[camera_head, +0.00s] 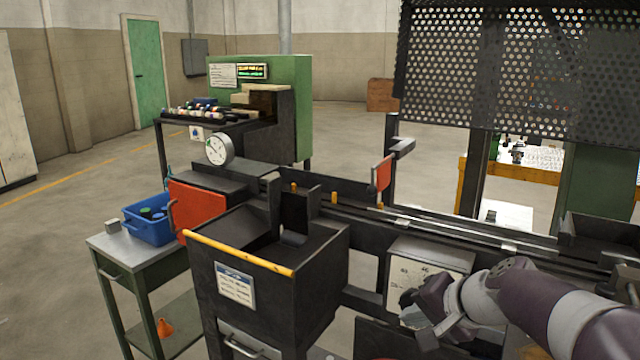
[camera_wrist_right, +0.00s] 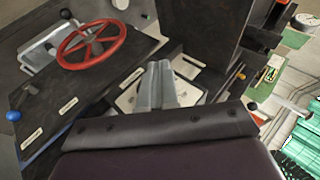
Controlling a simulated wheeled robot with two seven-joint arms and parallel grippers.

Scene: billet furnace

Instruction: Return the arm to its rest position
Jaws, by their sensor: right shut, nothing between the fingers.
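My right arm comes in from the lower right in the head view, with its right gripper (camera_head: 410,308) low in front of the light control box (camera_head: 425,262). In the right wrist view the two grey fingers of the right gripper (camera_wrist_right: 158,72) lie side by side, shut and empty. They point over a pale labelled panel (camera_wrist_right: 128,98), and I cannot tell the distance to it. My left arm and gripper are not in view.
A dark bin (camera_head: 275,300) with a yellow front bar stands left of the gripper. The dark rail (camera_head: 450,228) runs behind it. In the wrist view a red handwheel (camera_wrist_right: 72,48) sits on a dark panel. A blue crate (camera_head: 150,230) stands on a side table.

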